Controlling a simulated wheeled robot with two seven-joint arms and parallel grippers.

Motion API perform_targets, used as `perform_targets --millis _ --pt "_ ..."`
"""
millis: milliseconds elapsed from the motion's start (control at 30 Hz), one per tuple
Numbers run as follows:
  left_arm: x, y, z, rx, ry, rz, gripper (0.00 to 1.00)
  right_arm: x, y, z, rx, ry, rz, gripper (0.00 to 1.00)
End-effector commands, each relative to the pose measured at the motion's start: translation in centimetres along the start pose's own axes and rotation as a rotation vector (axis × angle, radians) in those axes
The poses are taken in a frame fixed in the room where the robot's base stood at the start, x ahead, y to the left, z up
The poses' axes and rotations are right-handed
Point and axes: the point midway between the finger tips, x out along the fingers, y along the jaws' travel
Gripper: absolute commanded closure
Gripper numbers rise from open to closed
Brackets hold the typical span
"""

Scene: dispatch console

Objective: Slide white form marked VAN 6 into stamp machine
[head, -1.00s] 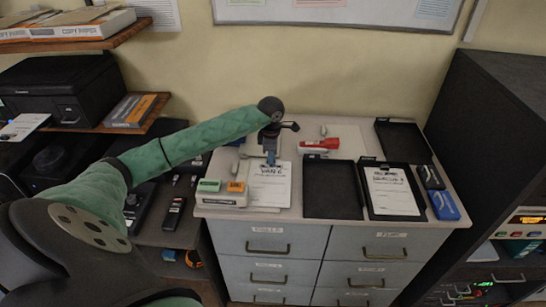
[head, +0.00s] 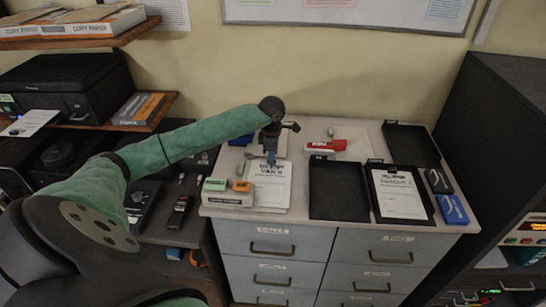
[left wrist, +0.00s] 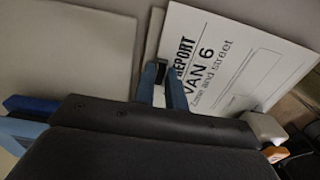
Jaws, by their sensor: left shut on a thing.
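The white form marked VAN 6 (head: 272,190) lies on the cabinet top in the head view, near its left front. It also shows in the left wrist view (left wrist: 228,75), with REPORT printed at its edge. My left gripper (head: 271,158) is shut on the form's far edge. In the left wrist view its blue fingertips (left wrist: 157,78) pinch the edge beside the word REPORT. Another sheet or board shows under the form's edge. I cannot tell for sure which thing is the stamp machine; a device with a lit orange display (head: 530,224) stands on the right shelf. My right gripper is out of view.
A pale holder with green and orange blocks (head: 228,198) stands just left of the form. A black tray (head: 338,192), a clipboard with another form (head: 400,193) and a red stapler-like thing (head: 326,147) lie to the right. A dark cabinet bounds the right side.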

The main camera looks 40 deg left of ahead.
Motion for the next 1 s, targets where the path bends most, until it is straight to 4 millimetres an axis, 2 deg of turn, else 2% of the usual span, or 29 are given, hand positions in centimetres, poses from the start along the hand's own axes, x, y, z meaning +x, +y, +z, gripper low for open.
perform_targets --millis 467,1000 --pt "0.0 0.0 -0.1 0.0 0.0 0.0 1.0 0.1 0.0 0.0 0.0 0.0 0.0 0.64" --pt "0.1 0.0 -1.3 0.0 0.0 0.001 1.0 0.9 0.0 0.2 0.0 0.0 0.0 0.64"
